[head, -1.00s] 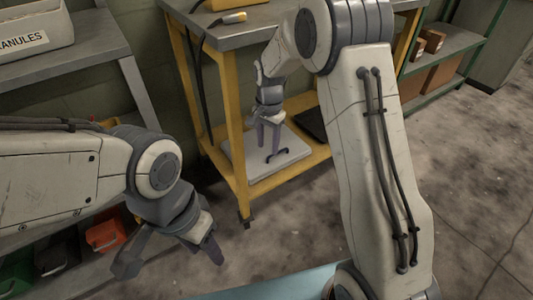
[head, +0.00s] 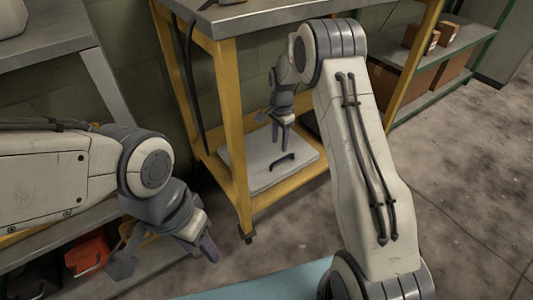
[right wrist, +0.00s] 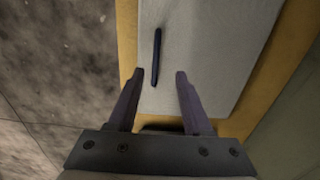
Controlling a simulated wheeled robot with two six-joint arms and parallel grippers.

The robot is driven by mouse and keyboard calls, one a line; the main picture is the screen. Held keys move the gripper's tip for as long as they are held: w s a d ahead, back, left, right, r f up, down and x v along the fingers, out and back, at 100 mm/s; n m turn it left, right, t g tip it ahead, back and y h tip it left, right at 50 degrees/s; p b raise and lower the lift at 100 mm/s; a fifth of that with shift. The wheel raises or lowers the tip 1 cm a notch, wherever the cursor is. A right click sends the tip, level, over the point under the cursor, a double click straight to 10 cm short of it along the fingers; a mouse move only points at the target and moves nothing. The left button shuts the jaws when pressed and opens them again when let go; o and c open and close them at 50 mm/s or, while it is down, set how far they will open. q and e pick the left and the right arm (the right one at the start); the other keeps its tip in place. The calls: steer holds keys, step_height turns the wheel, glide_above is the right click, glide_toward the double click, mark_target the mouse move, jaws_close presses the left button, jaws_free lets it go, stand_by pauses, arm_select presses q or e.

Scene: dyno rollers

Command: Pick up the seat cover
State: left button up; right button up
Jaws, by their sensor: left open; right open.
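No item is plainly a fabric seat cover. A flat light-grey slab (head: 256,174) with a dark bar handle (head: 283,161) lies on the lower shelf of a yellow-framed bench. The slab (right wrist: 215,50) and the handle (right wrist: 156,60) also show in the right wrist view. My right gripper (head: 283,133) is open and points down over the slab. In the right wrist view, the handle lies between the open fingers (right wrist: 159,76), nearer the left one, apart from both. My left gripper (head: 206,246) is open and empty beside the left shelves.
The yellow-framed bench (head: 236,135) has a grey top above the slab and a front post beside it. A shelf rack (head: 60,45) with an orange bin (head: 88,254) stands left. Cardboard boxes (head: 448,70) sit on the right-hand shelves. The floor (head: 465,200) at right is clear.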

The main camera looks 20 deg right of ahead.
mark_target(283, 158)
steer(key=f, duration=0.1)
steer(key=f+b, duration=0.1)
steer(key=f, duration=0.1)
steer(key=f+b, duration=0.1)
steer(key=shift+d+f, duration=0.25)
steer(key=shift+d, duration=0.1)
steer(key=f+b, duration=0.2)
steer(key=f, duration=0.1)
steer(key=f+b, duration=0.2)
steer(key=shift+s+d, duration=0.1)
steer(key=shift+d, duration=0.2)
steer(key=shift+r, duration=0.1)
jaws_close()
stand_by(0.6)
